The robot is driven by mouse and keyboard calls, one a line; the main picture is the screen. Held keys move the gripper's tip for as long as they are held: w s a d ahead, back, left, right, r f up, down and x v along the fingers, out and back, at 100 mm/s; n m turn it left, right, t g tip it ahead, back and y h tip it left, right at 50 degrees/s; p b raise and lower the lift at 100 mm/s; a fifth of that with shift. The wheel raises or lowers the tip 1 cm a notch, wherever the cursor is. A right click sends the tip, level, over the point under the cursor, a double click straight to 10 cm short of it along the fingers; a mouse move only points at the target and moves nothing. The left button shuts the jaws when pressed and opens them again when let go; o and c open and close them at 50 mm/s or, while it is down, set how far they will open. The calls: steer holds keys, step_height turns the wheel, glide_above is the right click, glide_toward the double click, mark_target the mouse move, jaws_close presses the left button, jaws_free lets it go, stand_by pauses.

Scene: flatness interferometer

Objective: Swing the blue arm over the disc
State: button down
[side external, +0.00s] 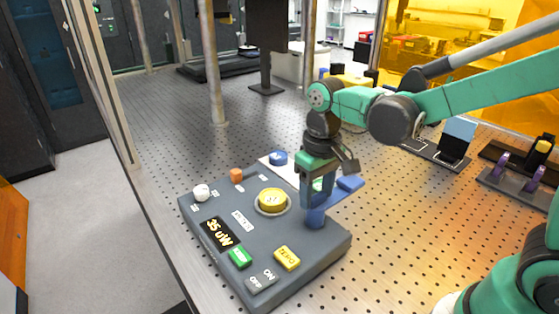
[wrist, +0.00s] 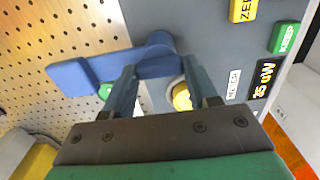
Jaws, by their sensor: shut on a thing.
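The blue arm (side external: 349,184) sits on a blue post (side external: 315,217) at the right side of the grey panel. Its flat paddle end points to the back right, away from the round yellow disc (side external: 272,199), which lies in a pale ring to the left of the post. In the wrist view the paddle (wrist: 75,76) reaches left and the yellow disc (wrist: 181,98) shows partly behind a finger. My gripper (side external: 316,197) points down over the post. Its fingers (wrist: 160,68) are shut on the blue arm near its post end and hide part of it.
The grey panel (side external: 205,268) carries a 35 uW display (side external: 220,232), a green button (side external: 240,258), a yellow button (side external: 287,258), white and orange knobs and a blue round piece (side external: 278,157) behind it. The perforated table (side external: 400,215) is clear right of the panel.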

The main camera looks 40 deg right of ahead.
stand_by(0.4)
steer(key=n, duration=1.6)
steer(key=shift+s+n, duration=0.1)
steer(key=shift+n, duration=0.3)
steer(key=n, duration=0.4)
steer(key=shift+n, duration=0.4)
steer(key=shift+a+n, duration=0.1)
steer(key=shift+n, duration=0.2)
steer(key=shift+c, duration=1.2)
jaws_free()
steer(key=shift+r, duration=2.85)
